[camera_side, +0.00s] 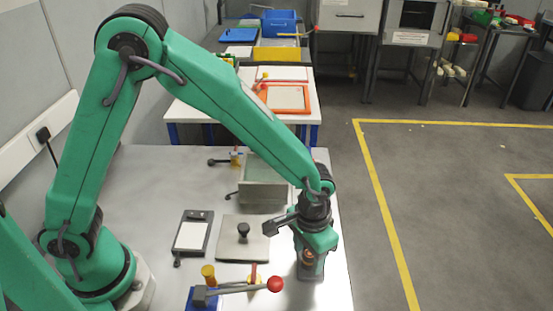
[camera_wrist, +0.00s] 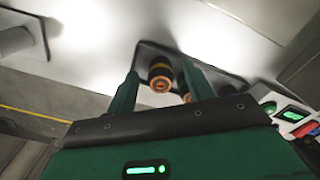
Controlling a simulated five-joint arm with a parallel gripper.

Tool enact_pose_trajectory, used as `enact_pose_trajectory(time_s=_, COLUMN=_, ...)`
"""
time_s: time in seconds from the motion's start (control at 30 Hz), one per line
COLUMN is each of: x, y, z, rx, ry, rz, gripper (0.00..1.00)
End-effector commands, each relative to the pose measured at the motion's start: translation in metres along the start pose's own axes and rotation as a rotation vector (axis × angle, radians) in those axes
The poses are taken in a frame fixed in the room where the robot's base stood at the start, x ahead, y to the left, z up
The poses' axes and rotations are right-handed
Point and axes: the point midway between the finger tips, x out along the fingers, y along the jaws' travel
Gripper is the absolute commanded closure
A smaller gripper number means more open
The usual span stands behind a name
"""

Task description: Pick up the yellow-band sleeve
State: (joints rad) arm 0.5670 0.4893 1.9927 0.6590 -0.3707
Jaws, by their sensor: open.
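In the wrist view my gripper (camera_wrist: 160,88) is open, with its two green fingers spread. A short black sleeve with a yellow-orange band (camera_wrist: 160,72) stands between the fingers, apart from both. A second orange-and-black piece (camera_wrist: 184,93) shows beside it, partly hidden by the right finger. Both are at a dark-edged plate or tray (camera_wrist: 228,86). I cannot tell for sure which piece bears the yellow band. In the side view my gripper (camera_side: 311,268) is low at the right edge of the grey table, and a small reddish-brown piece (camera_side: 308,258) shows against it.
On the table (camera_side: 150,190) are a dark tray with a white card (camera_side: 193,233), a plate with a black knob (camera_side: 243,250), a grey box (camera_side: 263,190) and a red-ball clamp lever (camera_side: 275,284). The table's left part is clear.

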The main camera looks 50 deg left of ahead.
Motion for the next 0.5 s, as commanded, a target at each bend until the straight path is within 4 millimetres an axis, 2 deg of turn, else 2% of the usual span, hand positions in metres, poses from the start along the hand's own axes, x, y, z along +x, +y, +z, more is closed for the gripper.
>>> enact_pose_trajectory(time_s=0.37, x=-0.0003, y=-0.0001, z=0.0, rx=0.0, ry=0.0, rz=0.0, gripper=0.5)
enact_pose_trajectory(time_s=0.5, x=-0.0004, y=-0.0001, z=0.0, rx=0.0, ry=0.0, rz=0.0, gripper=0.77)
